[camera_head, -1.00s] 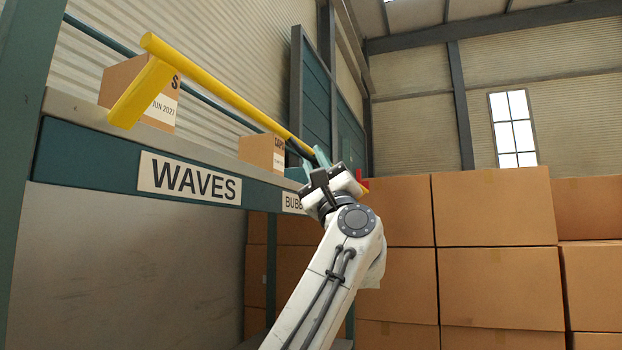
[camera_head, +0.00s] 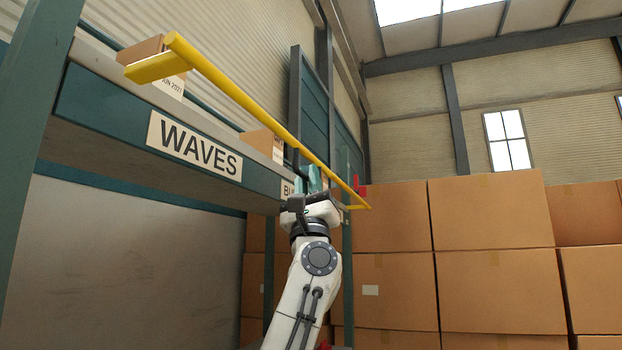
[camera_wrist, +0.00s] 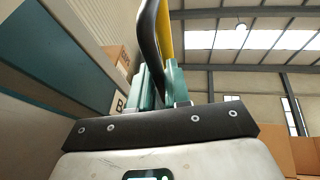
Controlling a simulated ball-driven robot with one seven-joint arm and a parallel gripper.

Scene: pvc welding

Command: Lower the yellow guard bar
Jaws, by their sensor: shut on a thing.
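The yellow guard bar (camera_head: 252,106) runs slantwise across the front of the upper shelf in the head view. Its near side arm (camera_head: 157,67) reaches back over the shelf edge at upper left, and its far end is at the right beyond my gripper. My gripper (camera_head: 308,178) is at the bar's far part, with teal fingers pointing up. In the wrist view the fingers (camera_wrist: 157,85) are closed around a dark curved handle (camera_wrist: 149,38), with the yellow bar (camera_wrist: 164,35) just behind it. The exact grip point is partly hidden by the fingers.
The shelf front (camera_head: 120,108) carries a WAVES label (camera_head: 194,146). Cardboard boxes (camera_head: 264,144) sit on the shelf behind the bar. A green post (camera_head: 38,100) stands at the left. Large stacked cartons (camera_head: 490,210) fill the right background.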

